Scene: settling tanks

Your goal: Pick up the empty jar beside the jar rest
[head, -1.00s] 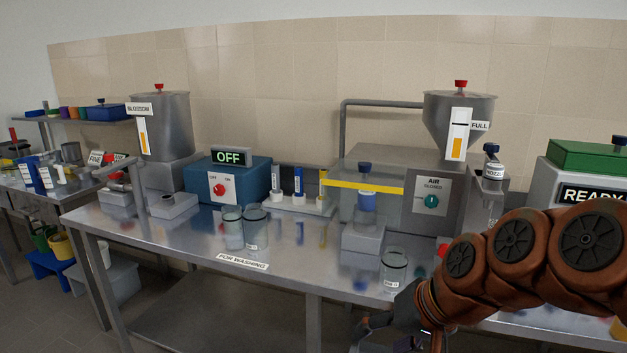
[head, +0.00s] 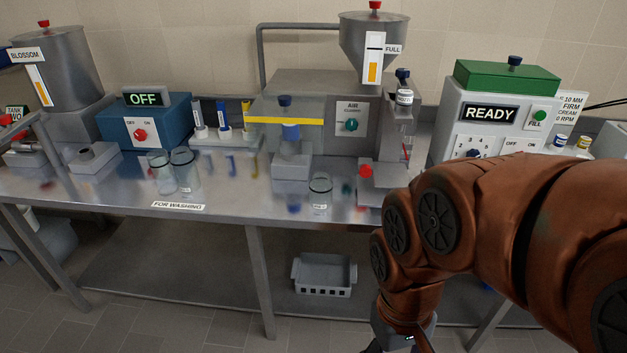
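A clear, empty-looking glass jar (head: 320,193) with a dark rim and a small white label stands upright near the front edge of the metal bench. To its right is a low grey block with a red button (head: 380,184), under a nozzle; it may be the jar rest. Another grey block (head: 291,167) stands behind the jar, with a blue-capped jar (head: 291,141) on it. My gripper (head: 398,346) is at the bottom edge, below bench height and right of the jar, apart from it. Its fingers are mostly cut off, so its opening cannot be told.
Two more clear jars (head: 174,172) stand by the "FOR WASHING" label (head: 178,205). A hopper machine (head: 350,125) stands behind the jar, and a "READY" machine (head: 489,115) is at right. A grey crate (head: 323,275) sits on the shelf below. My arm covers the bench's right part.

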